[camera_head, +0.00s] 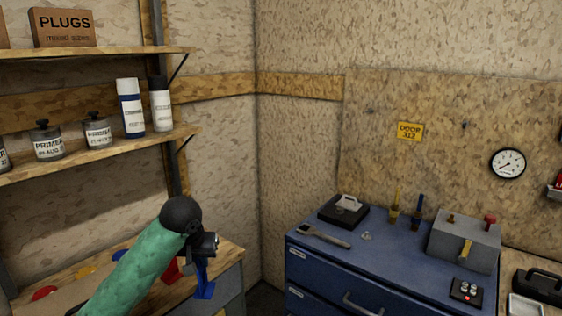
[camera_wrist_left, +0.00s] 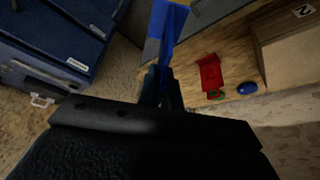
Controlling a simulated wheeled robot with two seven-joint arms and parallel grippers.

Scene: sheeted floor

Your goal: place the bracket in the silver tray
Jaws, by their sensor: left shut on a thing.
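My left gripper (camera_head: 205,258) is at the lower left of the head view, over the wooden bench, with its arm in a green sleeve. It is shut on a blue bracket (camera_head: 203,286), which hangs below the fingers. In the left wrist view the blue bracket (camera_wrist_left: 172,35) stands out beyond the dark fingers (camera_wrist_left: 166,92). A shallow silver tray (camera_head: 525,306) shows at the bottom right of the head view, cut by the frame edge and far from my left gripper. My right gripper is not in view.
A red bracket-like part (camera_wrist_left: 210,75) and a blue oval piece (camera_wrist_left: 247,88) lie on the bench. A blue drawer cabinet (camera_head: 335,262) holds a wrench (camera_head: 325,236), a grey box (camera_head: 464,240) and upright tools. Shelves with bottles (camera_head: 131,108) rise at the left.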

